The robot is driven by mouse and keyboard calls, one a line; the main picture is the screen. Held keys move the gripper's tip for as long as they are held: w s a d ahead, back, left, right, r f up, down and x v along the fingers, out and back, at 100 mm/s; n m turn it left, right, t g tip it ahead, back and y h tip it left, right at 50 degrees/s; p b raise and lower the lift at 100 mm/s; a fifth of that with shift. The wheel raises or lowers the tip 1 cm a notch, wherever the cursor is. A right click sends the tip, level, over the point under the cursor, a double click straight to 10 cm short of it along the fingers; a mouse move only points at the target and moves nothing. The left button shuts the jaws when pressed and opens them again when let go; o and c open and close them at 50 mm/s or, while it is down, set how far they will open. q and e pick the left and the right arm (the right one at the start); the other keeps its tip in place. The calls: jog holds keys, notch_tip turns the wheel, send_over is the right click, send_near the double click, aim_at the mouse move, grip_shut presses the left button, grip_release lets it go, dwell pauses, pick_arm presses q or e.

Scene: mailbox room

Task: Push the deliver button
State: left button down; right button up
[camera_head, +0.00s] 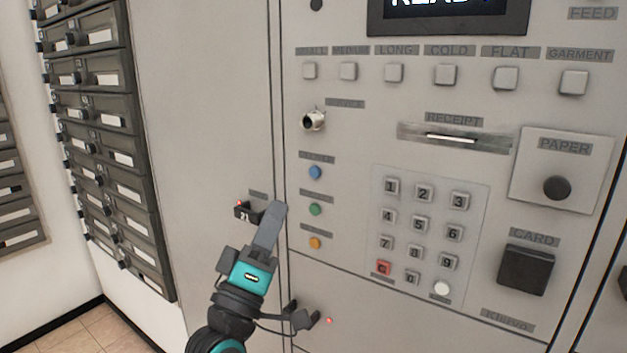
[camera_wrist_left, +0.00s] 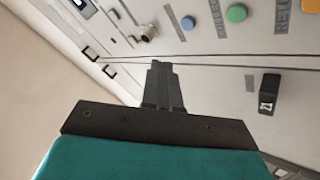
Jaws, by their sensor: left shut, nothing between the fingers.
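A column of three round buttons sits on the grey machine front: a blue button (camera_head: 315,172), a green button (camera_head: 315,209) and an orange button (camera_head: 314,242). Each has a small label above it, too blurred to read surely in the head view. The left wrist view also shows the blue button (camera_wrist_left: 188,22), the green button (camera_wrist_left: 237,13) and part of the orange one at the top edge. My left gripper (camera_head: 274,215) is shut and empty, left of the green button in the head view. Its fingertips (camera_wrist_left: 160,66) appear apart from the buttons. My right gripper is not in view.
A keypad (camera_head: 419,220) is right of the buttons, and a keyhole lock (camera_head: 314,120) is above them. A black latch (camera_head: 243,211) sticks out close to my left gripper. Dark mailboxes (camera_head: 104,115) line the left wall.

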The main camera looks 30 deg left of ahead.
aim_at(301, 184)
pick_arm(q)
jog(key=r+n, duration=0.1)
jog(key=s+a+r+n+t+y, duration=0.1)
jog(key=shift+a+r, duration=0.1)
jog(key=shift+r, duration=0.25)
jog(key=shift+w, duration=0.2)
jog(key=w, duration=0.2)
jog(key=w+b, duration=0.1)
jog(key=w, duration=0.5)
jog(key=shift+w+d, duration=0.25)
jog(key=shift+d, duration=0.1)
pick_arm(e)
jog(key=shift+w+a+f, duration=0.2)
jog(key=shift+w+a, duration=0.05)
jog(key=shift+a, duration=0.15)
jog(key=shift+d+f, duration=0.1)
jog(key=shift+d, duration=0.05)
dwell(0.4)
pick_arm(q)
jog(key=shift+w, duration=0.1)
dwell(0.6)
jog(key=shift+w, duration=0.3)
